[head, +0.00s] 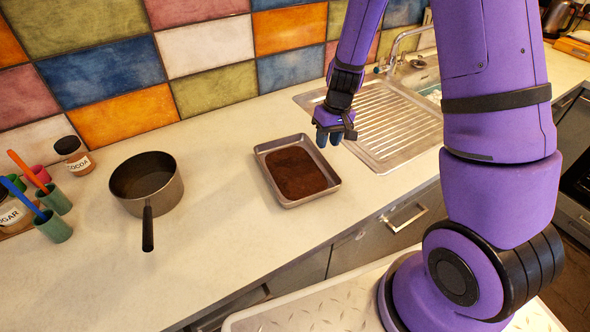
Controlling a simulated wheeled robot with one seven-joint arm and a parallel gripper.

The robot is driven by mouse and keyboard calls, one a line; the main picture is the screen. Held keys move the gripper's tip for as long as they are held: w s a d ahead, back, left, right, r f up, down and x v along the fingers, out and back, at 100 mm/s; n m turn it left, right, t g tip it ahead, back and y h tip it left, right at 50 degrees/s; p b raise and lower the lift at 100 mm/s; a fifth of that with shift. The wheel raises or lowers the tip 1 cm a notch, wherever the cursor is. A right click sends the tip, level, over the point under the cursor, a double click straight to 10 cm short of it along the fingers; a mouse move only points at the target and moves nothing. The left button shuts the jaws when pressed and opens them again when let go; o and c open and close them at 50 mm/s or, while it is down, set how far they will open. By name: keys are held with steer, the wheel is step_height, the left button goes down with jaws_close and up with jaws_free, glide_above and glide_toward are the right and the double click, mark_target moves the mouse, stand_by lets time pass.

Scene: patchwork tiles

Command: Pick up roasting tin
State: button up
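The roasting tin (330,187) is a shallow grey metal tray with a dark brown layer inside. It sits on the pale worktop, left of the sink's drainer and near the counter's front edge. My gripper (330,139) is above and just beyond the tin's far right corner, pointing down. Its two dark fingertips show apart with nothing seen between them. It looks clear of the tin, though its exact height is hard to tell.
A saucepan (146,183) with a black handle stands left of the tin. Green cups (55,228), a cocoa jar (74,156) and a sugar jar (14,214) are at far left. The ribbed drainer (385,120) lies to the right. Worktop between pan and tin is clear.

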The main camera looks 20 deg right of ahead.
mark_target(321, 154)
steer(key=shift+w+a+f, duration=0.1)
steer(key=shift+a+f, duration=0.15)
steer(key=shift+f, duration=0.75)
steer(key=shift+w+a+f, duration=0.1)
steer(key=shift+a+f, duration=0.1)
steer(key=shift+f, duration=0.75)
steer(key=shift+w+a+f, duration=0.1)
steer(key=shift+a+f, duration=0.15)
steer(key=shift+f, duration=0.75)
steer(key=shift+c, duration=0.2)
jaws_close()
